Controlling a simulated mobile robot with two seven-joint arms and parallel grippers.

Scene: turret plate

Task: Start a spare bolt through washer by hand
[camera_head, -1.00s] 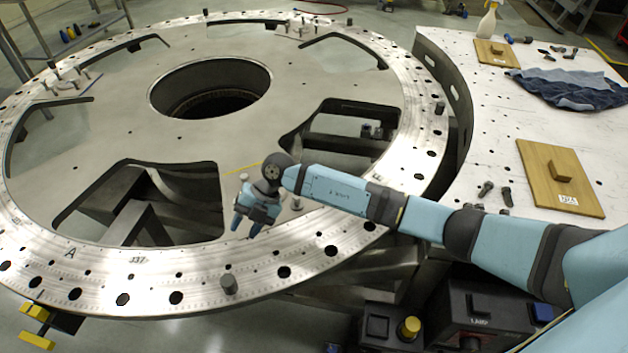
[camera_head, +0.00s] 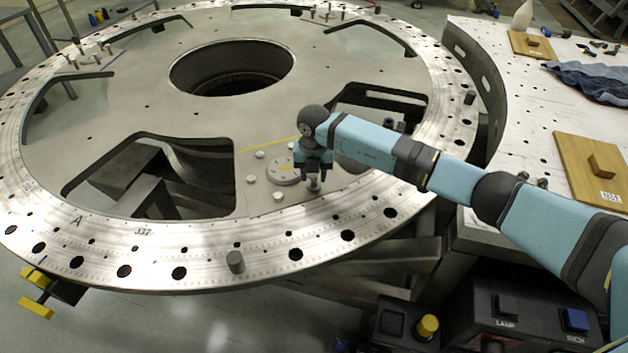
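My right gripper (camera_head: 313,183) points down over the turret plate (camera_head: 225,130), at the right edge of a small pad with a round disc. A grey bolt-like piece shows between or just below its fingertips; I cannot tell whether the fingers grip it. A round flat disc (camera_head: 284,170), which may be the washer, lies on the pad just left of the gripper. Several bolt heads (camera_head: 278,196) stand around the disc. A grey cylindrical pin (camera_head: 235,262) stands upright on the plate's rim. My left gripper is not in view.
The plate has large cut-outs (camera_head: 150,170) and a big centre hole (camera_head: 230,68). A white perforated table (camera_head: 540,110) at right holds a wooden board with a block (camera_head: 597,170) and blue cloth (camera_head: 595,80). A control box (camera_head: 520,315) stands at lower right.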

